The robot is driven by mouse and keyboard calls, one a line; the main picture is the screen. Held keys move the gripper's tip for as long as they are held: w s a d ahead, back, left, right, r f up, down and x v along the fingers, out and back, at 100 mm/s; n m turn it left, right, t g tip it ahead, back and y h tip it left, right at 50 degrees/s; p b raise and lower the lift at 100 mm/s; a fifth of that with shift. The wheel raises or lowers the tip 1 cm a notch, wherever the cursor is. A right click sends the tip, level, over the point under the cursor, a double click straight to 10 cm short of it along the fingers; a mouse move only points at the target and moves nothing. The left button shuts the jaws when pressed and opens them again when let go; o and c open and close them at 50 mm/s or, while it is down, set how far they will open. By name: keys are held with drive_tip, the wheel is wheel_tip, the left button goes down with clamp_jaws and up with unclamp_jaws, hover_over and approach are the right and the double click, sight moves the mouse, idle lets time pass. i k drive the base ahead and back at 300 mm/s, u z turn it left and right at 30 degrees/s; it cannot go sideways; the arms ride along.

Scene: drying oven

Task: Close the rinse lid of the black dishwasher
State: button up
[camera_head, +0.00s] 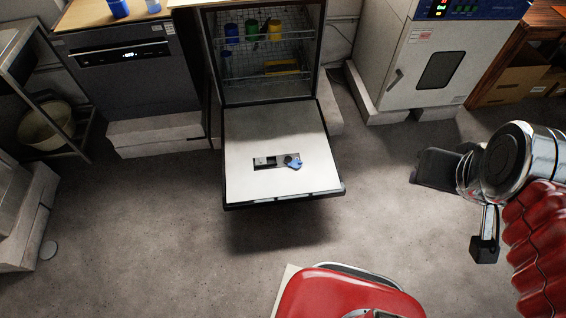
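The black dishwasher (215,75) stands at the top middle with its door (260,185) folded down flat towards me. On the inner face of the door is a dark dispenser panel (266,162). A blue rinse lid (295,164) shows at the panel's right end; it looks raised or turned aside, but it is too small to tell exactly. My gripper (436,168) is at the right, well apart from the door and above the floor. Its fingers are dark and partly hidden, so I cannot tell whether they are open or shut.
Racks (265,65) with blue, green and yellow items are inside the dishwasher. A second dark dishwasher (125,70) stands shut at the left. A white oven (435,60) stands at the back right on blocks. The floor (380,200) between door and gripper is clear.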

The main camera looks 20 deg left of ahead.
sight(295, 164)
drive_tip(key=u, duration=1.3)
drive_tip(key=i, duration=1)
drive_tip(key=u, duration=0.05)
